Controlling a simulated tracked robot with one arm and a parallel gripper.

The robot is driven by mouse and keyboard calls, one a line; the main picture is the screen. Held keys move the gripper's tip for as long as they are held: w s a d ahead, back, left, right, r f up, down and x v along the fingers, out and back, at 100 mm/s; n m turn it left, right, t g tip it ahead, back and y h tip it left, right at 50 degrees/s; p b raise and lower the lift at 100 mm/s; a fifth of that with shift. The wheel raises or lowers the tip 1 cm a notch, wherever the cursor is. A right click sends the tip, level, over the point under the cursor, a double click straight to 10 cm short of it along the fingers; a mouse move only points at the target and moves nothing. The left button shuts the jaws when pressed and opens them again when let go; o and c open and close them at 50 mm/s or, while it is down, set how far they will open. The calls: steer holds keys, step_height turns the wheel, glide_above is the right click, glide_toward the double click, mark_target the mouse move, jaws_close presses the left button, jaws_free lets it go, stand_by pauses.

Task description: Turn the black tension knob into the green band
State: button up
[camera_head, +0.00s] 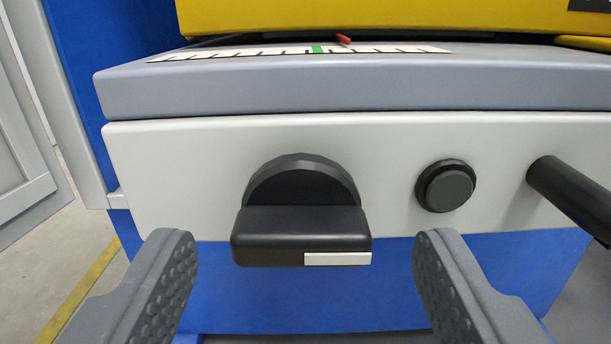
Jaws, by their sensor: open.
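The black tension knob (301,230) sits on the white front panel, left of its middle. Its grip bar lies level, with a white mark at its right end. Above it, a white scale (265,52) with tick marks lies on the grey top. The green band (319,49) is a small patch on this scale. A red pointer (343,39) shows at the scale's back edge, a little right of the green band. My gripper (301,245) is open, one finger on each side of the knob and apart from it, nearer the camera.
A round black button (445,186) is on the white panel (165,180) right of the knob. A black bar handle (575,195) sticks out farther right. A yellow body (370,18) stands above the grey top (300,88). Grey doors (25,140) are at the left.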

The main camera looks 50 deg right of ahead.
steer(key=shift+x, duration=0.9)
steer(key=c, duration=1)
steer(key=shift+a, duration=0.25)
steer(key=shift+d, duration=0.2)
steer(key=shift+f+b, duration=0.1)
steer(key=shift+b, duration=0.25)
